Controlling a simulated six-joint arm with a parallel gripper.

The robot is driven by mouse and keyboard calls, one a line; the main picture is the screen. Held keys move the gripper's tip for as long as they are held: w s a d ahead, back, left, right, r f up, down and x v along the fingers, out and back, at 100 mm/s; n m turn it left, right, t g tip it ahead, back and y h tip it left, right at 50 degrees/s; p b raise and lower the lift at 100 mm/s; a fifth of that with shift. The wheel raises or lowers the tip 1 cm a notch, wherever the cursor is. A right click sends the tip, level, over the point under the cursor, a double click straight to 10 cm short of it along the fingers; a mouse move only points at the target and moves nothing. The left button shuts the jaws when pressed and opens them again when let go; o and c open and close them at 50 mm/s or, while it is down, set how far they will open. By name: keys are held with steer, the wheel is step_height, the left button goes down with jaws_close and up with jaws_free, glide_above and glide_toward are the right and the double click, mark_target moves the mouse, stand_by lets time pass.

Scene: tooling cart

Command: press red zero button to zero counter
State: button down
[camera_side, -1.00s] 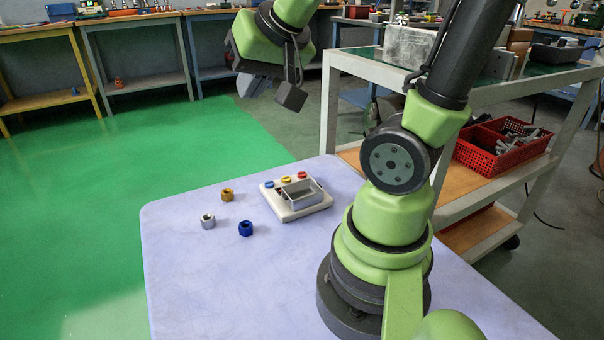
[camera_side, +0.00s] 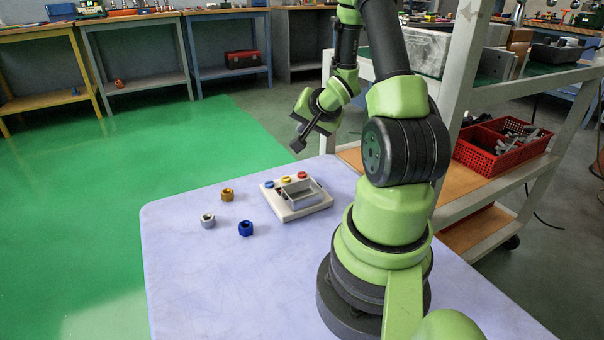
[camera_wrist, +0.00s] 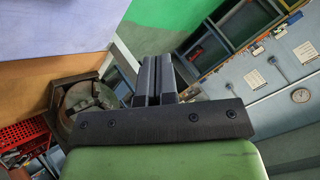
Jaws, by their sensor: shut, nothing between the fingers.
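The counter box (camera_side: 296,205) is a white unit on the pale table, with a grey open-topped frame on it. Along its far edge are a blue button (camera_side: 269,184), a yellow button (camera_side: 286,180) and a red button (camera_side: 302,175). My gripper (camera_side: 297,147) is shut and empty, in the air above and beyond the red button, clear of it. In the wrist view the two dark fingers (camera_wrist: 157,62) lie together. The wrist view shows no buttons, only a bare part of the table at upper left.
An orange nut (camera_side: 227,194), a silver nut (camera_side: 208,221) and a blue nut (camera_side: 246,228) sit on the table (camera_side: 190,280) left of the box. A shelved cart (camera_side: 520,183) with a red basket (camera_side: 500,150) stands at right. The table's front left is clear.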

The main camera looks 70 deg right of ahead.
mark_target(304, 173)
steer(key=shift+f, duration=0.1)
steer(key=shift+f, duration=4.3)
steer(key=shift+f, duration=0.1)
steer(key=shift+f, duration=0.3)
steer(key=shift+f, duration=0.4)
steer(key=shift+r, duration=0.85)
steer(key=shift+r, duration=0.1)
steer(key=shift+r, duration=2.4)
